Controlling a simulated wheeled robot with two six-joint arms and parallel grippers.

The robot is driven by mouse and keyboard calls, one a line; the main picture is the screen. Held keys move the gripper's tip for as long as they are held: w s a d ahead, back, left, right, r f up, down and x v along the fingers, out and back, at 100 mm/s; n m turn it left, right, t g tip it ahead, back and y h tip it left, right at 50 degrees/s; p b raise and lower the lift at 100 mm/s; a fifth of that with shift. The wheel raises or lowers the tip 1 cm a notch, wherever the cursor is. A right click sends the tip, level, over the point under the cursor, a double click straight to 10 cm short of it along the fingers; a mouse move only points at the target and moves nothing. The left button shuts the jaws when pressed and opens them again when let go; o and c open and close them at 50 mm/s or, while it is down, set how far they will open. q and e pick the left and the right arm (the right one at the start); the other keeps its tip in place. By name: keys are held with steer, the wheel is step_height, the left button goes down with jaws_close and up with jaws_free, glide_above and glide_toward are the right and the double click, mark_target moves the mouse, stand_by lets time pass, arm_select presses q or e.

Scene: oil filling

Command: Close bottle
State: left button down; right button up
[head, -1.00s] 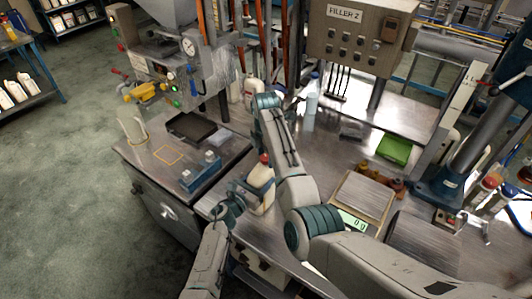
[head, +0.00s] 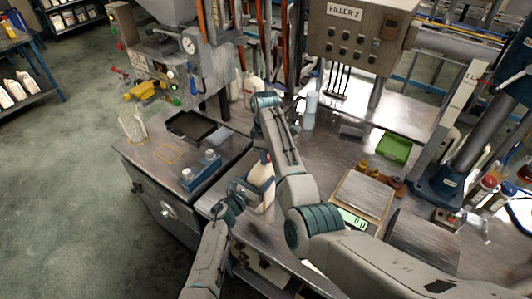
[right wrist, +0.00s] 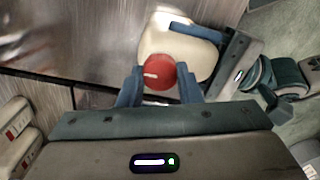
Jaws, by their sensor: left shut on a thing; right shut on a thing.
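The cream bottle (head: 262,175) stands at the front edge of the metal worktop, partly hidden by my right arm. Its red cap (right wrist: 159,72) is on the bottle's neck in the right wrist view. My right gripper (right wrist: 158,80) is shut on the cap, with one blue finger on each side. In the head view the right gripper is mostly hidden. My left gripper (head: 246,188) is shut on the bottle's body from the left. Its blue finger also lies along the bottle (right wrist: 168,48) in the right wrist view.
A scale (head: 362,199) stands right of my right arm, with a green tray (head: 395,149) behind it. Left of the bottle are a blue block holder (head: 202,169) and a dark tray (head: 190,127). A clear jug (head: 133,125) stands at the filler's left.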

steer(key=m, duration=1.4)
steer(key=shift+m, duration=0.3)
steer(key=m, duration=1.2)
steer(key=shift+f+m, duration=0.1)
steer(key=shift+m, duration=0.2)
steer(key=o, duration=1.1)
steer(key=shift+r, duration=2.3)
steer(key=shift+c, duration=0.2)
